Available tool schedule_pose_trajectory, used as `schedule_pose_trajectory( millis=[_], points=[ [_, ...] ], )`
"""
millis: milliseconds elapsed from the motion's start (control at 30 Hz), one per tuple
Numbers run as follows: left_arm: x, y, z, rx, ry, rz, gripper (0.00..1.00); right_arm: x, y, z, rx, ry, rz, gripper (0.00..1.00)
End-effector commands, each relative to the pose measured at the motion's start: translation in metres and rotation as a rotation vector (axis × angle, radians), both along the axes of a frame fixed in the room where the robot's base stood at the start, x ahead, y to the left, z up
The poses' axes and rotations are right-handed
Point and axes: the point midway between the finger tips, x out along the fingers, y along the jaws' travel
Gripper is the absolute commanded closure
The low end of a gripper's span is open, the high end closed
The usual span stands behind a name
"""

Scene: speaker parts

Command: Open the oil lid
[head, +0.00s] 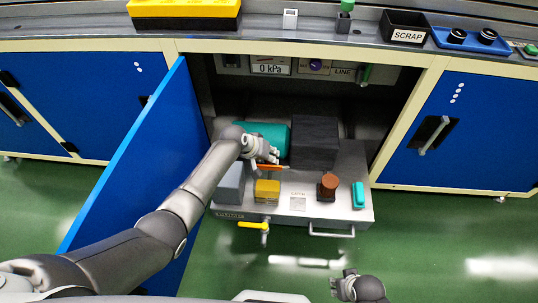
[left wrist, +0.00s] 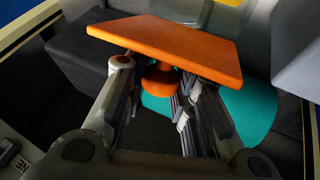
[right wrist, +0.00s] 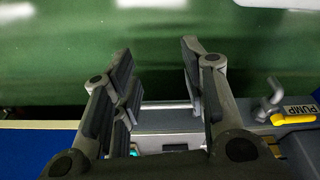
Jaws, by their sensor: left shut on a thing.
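An orange part, likely the oil lid, has a wide flat top (left wrist: 170,45) and a round stem (left wrist: 159,80) below it in the left wrist view. In the head view it is a thin orange strip (head: 271,166) in front of the teal cylinder (head: 266,137). My left gripper (head: 266,157) is shut on the orange part, with its fingers on both sides of the stem. Whether the part is seated on the pump or apart from it cannot be told. My right gripper (head: 346,285) is open and empty over the green floor; its spread fingers show in the right wrist view (right wrist: 158,75).
The pump tray (head: 300,217) sticks out of the cabinet, bearing a black block (head: 315,142), yellow block (head: 267,188), brown cylinder (head: 329,182), teal block (head: 359,194) and grey block (head: 230,182). A yellow valve handle (head: 252,225) juts from its front. An open blue door (head: 130,165) stands left.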

Motion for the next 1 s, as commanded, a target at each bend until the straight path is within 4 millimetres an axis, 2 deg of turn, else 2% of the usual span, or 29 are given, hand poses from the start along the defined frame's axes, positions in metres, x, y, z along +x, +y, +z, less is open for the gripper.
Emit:
schedule_pose_trajectory(
  millis=[267, 533, 800, 1000],
  points=[
    [0.005, 0.0, -0.003, 0.001, 0.101, 0.001, 1.0, 0.012, 0.001, 0.029, 0.002, -0.021, -0.003, 0.6],
    [0.01, 0.0, -0.005, -0.001, 0.194, 0.002, 1.0, 0.021, 0.001, 0.081, 0.004, -0.051, -0.008, 0.6],
    [0.013, 0.0, -0.007, 0.0, 0.265, 0.0, 1.0, 0.018, 0.0, 0.132, 0.005, -0.075, -0.013, 0.6],
    [0.015, 0.0, -0.007, 0.0, 0.297, 0.0, 1.0, 0.013, -0.001, 0.156, 0.005, -0.086, -0.014, 0.6]
  ],
)
